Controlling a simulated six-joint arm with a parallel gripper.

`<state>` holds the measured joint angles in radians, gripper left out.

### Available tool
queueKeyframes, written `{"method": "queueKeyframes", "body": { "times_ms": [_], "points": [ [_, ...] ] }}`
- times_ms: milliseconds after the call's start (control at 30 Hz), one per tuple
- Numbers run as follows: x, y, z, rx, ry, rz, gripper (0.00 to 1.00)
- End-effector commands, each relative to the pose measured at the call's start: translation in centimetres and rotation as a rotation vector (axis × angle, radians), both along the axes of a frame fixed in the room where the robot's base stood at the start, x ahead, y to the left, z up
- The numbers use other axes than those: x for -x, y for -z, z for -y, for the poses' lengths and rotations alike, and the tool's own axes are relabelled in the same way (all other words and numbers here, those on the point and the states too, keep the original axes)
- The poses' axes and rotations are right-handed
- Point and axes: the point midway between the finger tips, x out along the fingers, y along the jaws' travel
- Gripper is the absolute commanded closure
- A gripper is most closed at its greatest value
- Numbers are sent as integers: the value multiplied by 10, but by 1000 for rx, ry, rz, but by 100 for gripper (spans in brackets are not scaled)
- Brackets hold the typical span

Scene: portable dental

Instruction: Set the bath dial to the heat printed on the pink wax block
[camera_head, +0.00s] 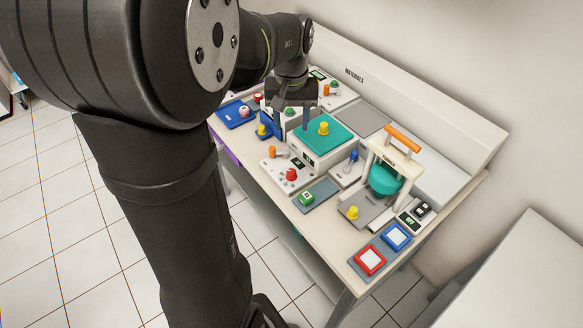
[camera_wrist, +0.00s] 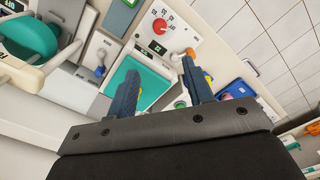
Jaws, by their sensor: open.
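The red bath dial (camera_head: 291,175) is on a white panel in front of the teal-lidded bath (camera_head: 323,136). In the wrist view the dial (camera_wrist: 159,26) has a ring of small marks, too blurred to read surely. A small pink block (camera_head: 244,111), probably the wax block, sits on a blue tray (camera_head: 233,118); its print is not legible. My gripper (camera_head: 292,122) is open and empty above the bench, by the left of the teal lid. In the wrist view my gripper (camera_wrist: 161,75) has its fingers apart, short of the dial; one covers part of the lid (camera_wrist: 133,82).
An orange lever (camera_head: 278,152) stands beside the dial. Red (camera_head: 370,261) and blue (camera_head: 396,236) framed pads lie at the front right.

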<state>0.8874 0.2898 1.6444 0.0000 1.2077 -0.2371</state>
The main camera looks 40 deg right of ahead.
Motion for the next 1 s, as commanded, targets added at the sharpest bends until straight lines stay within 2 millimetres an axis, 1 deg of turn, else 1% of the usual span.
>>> {"method": "queueKeyframes", "body": {
  "times_ms": [100,233,367,467,800,1000],
  "points": [
    [0,2,0,0,100,0,53],
    [0,8,1,-1,138,-1,53],
    [0,24,1,-2,138,-2,53],
    [0,44,0,-4,138,-3,53],
    [1,119,0,-2,137,-3,53],
    [0,155,0,0,137,-1,53]
  ]
}}
